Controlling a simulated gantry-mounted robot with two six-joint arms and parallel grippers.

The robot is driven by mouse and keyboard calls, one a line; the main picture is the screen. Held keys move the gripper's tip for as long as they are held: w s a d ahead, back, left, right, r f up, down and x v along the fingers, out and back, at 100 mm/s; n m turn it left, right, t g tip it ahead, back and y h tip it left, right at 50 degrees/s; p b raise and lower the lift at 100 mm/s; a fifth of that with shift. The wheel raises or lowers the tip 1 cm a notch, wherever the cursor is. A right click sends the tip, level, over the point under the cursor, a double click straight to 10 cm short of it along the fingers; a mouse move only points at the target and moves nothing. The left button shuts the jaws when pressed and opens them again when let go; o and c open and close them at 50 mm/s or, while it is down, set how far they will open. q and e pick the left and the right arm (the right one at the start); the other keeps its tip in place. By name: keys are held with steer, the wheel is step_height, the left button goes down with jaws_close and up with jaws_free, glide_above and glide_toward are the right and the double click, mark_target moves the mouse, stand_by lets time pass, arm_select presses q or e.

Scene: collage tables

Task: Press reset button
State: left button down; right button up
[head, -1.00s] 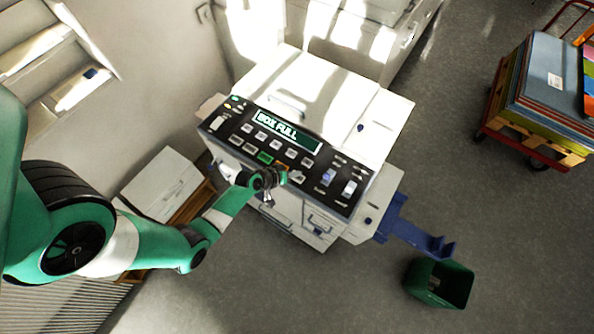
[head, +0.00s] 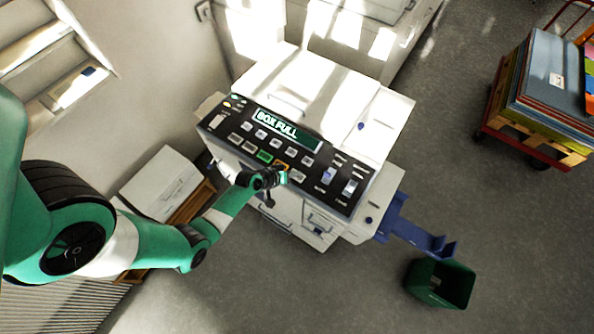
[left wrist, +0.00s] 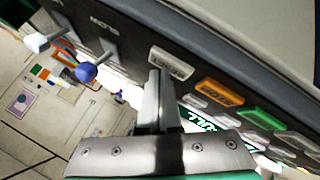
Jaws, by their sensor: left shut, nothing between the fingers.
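The machine's black control panel (head: 240,142) faces up, with a lit display reading BOX FULL (head: 277,130). My left gripper (head: 281,178) is at the panel's front edge, just below an orange-edged button (head: 282,167). In the left wrist view my shut, empty fingers (left wrist: 154,80) point at a pale grey labelled button (left wrist: 171,64). The fingertips overlap its lower edge in the picture; I cannot tell whether they touch it. The orange button (left wrist: 219,91) and a green button (left wrist: 264,118) lie to its right. I cannot read which button is labelled reset.
A blue tray (head: 415,234) juts from the machine's right side above a green bin (head: 440,284). A red cart (head: 525,147) with stacked boards stands far right.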

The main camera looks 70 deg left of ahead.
arm_select(q)
steer(key=shift+f, duration=0.2)
stand_by(0.4)
steer(key=shift+r+p, duration=0.65)
steer(key=shift+r, duration=0.15)
step_height(320, 180, up, 5)
steer(key=p, duration=0.5)
steer(key=shift+r, duration=0.1)
steer(key=shift+d, duration=0.1)
stand_by(0.4)
